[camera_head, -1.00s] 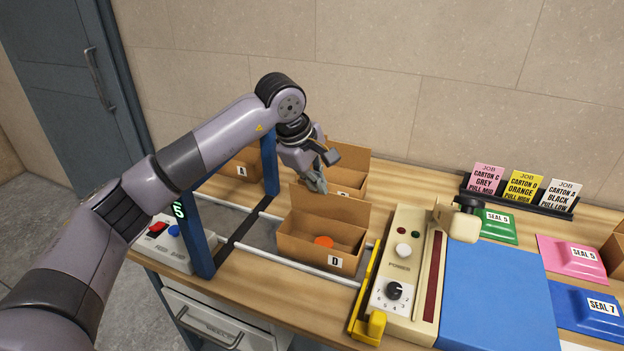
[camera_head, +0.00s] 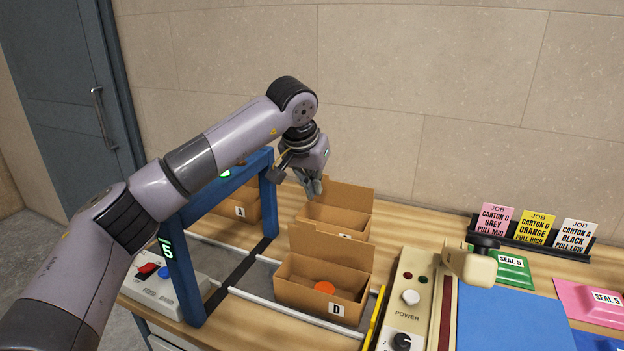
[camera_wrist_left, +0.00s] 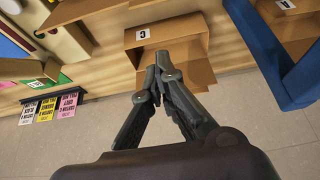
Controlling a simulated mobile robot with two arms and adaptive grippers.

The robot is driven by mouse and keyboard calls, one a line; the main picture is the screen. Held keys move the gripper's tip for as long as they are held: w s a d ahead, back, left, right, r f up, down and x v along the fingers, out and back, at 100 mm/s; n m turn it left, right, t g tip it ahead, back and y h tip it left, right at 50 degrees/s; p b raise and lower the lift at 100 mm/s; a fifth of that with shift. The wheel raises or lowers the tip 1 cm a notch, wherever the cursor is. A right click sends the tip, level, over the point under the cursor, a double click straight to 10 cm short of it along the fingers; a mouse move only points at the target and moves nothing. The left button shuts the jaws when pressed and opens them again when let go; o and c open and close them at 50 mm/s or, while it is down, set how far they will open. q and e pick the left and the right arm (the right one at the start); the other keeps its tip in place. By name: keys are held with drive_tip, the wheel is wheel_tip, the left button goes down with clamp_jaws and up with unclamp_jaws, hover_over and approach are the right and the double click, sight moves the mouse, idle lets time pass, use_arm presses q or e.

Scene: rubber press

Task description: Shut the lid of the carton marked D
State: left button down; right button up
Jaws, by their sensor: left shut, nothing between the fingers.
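The carton marked D (camera_head: 305,295) stands between the white rails on the table, its label facing front. Its lid (camera_head: 332,253) stands up at the back, and an orange disc (camera_head: 325,287) lies inside. My left gripper (camera_head: 316,190) is shut and empty. It is behind and above carton D, over the carton behind it (camera_head: 345,222). In the left wrist view, my fingertips (camera_wrist_left: 162,62) are together in front of a carton marked C (camera_wrist_left: 150,37). My right gripper is not in view.
A blue frame (camera_head: 180,265) with a green display stands left of carton D. A carton marked A (camera_head: 232,212) is behind it. The press with its power panel (camera_head: 408,305) is close on the right.

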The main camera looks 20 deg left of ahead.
use_arm(q)
drive_tip(key=f, duration=0.2)
drive_tip(key=s+f+p, duration=0.1)
drive_tip(key=f+p, duration=0.1)
drive_tip(key=f, duration=0.1)
drive_tip(key=shift+s+f, duration=0.25)
drive_tip(key=shift+f, duration=0.1)
